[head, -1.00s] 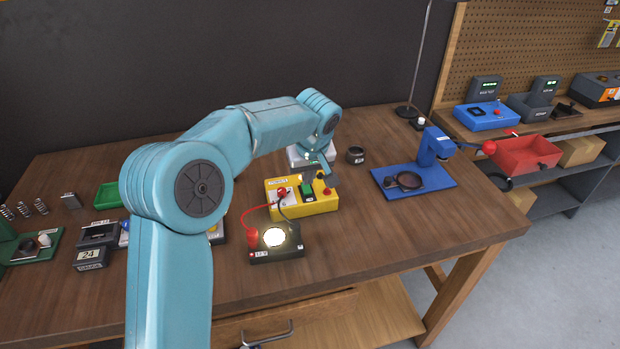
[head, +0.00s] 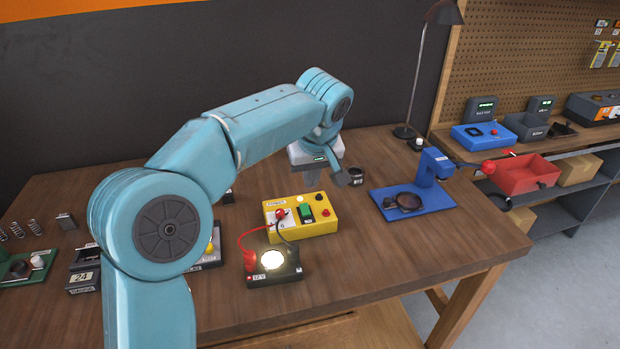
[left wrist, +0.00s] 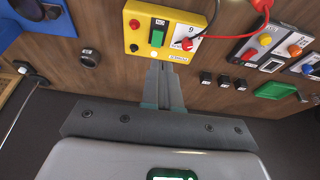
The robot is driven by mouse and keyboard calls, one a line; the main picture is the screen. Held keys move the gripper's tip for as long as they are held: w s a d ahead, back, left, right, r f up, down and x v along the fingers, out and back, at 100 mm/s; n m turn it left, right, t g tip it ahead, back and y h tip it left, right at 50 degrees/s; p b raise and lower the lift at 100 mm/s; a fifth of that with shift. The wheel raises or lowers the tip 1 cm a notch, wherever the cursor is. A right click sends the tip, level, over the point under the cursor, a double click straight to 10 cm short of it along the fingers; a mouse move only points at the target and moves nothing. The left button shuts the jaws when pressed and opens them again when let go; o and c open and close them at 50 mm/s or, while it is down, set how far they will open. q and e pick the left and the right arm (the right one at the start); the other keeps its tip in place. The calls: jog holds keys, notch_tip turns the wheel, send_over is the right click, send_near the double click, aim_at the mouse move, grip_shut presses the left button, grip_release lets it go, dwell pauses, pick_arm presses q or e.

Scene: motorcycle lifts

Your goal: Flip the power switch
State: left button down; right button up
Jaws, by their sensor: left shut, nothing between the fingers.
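The yellow power box (head: 330,226) sits on the bench with a green rocker switch (head: 307,212), a red button and a small bright white light. The switch also shows in the left wrist view (left wrist: 157,36). I cannot tell the rocker's tilt. A red lead joins the box to a black lamp unit (head: 290,276), whose round lamp glows. My left gripper (head: 312,183) is shut and empty, behind the yellow box and apart from it in the head view. In the left wrist view its fingers (left wrist: 164,68) point toward the box's edge. My right gripper is out of view.
A dark ring (head: 355,177) and a blue stand (head: 400,210) are right of the box. A red bin (head: 522,176) is farther right. A tall lamp (head: 418,80) stands at the back. Bare bench lies in front of the blue stand.

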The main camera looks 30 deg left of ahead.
pick_arm(q)
jog(key=shift+w+r+t+y, duration=0.2)
jog(key=shift+w+t+y, duration=0.25)
jog(key=shift+w, duration=0.2)
jog(key=p, duration=0.2)
send_near(306, 205)
jog(key=x, duration=0.6)
jog(key=shift+f, duration=0.2)
